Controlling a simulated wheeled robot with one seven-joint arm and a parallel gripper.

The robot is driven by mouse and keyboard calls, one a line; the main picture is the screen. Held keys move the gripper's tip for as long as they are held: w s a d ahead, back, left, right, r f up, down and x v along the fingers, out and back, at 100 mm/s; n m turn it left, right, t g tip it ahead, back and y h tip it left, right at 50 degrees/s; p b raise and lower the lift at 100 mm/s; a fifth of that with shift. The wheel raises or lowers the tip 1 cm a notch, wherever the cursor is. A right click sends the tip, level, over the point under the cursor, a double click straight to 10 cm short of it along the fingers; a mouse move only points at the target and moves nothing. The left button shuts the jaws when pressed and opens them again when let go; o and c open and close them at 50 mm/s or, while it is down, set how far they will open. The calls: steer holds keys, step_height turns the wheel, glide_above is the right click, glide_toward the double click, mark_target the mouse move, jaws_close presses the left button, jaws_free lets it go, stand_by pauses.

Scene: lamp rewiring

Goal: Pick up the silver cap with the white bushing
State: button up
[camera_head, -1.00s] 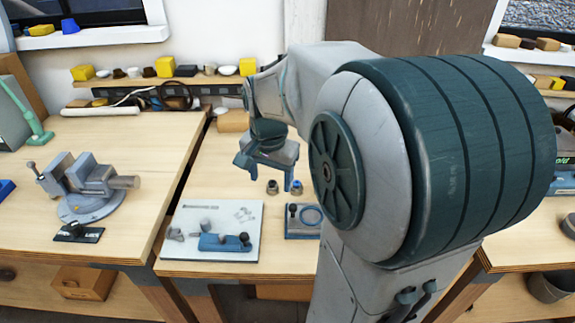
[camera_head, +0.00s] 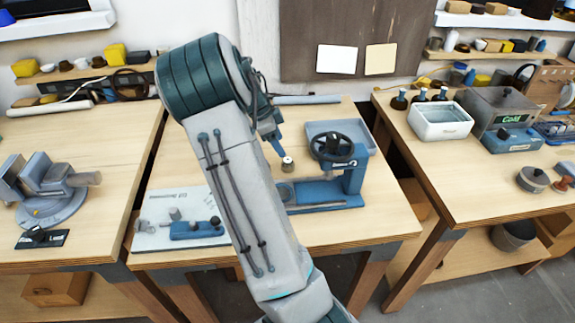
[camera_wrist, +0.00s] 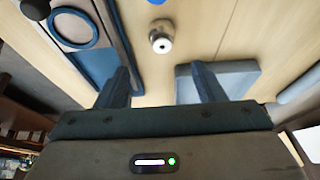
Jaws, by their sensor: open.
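The silver cap with the white bushing (camera_head: 287,164) stands on the middle table, beside the tip of my arm. In the wrist view the cap (camera_wrist: 161,44) shows near the top centre, with a white round centre. My gripper (camera_wrist: 163,78) is open and empty, one blue finger to each side. The cap lies beyond the fingertips, roughly in line with the gap between them, and not between them. In the head view my gripper (camera_head: 276,146) is partly hidden by my own arm.
A blue press (camera_head: 350,182) with a black handwheel stands right of the cap, with a pale blue tray (camera_head: 368,140) behind. A blue fixture with a ring (camera_wrist: 75,42) lies left in the wrist view; a blue piece (camera_wrist: 157,2) is cut off above. A white board (camera_head: 160,215) lies left.

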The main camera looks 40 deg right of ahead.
mark_target(286, 160)
steer(key=x, duration=0.3)
steer(key=shift+d+f, duration=0.1)
steer(key=shift+f, duration=0.2)
steer(key=shift+w+a+p+x, duration=0.1)
steer(key=shift+p+x, duration=0.25)
steer(key=shift+x, duration=0.6)
steer(key=shift+w+a+p+x, duration=0.1)
steer(key=shift+p+x, duration=0.25)
steer(key=shift+x, duration=0.55)
steer(key=shift+w+a+p+x, duration=0.15)
steer(key=shift+p+x, duration=0.2)
steer(key=shift+x, duration=0.6)
steer(key=shift+f, duration=0.15)
steer(key=c, duration=1.1)
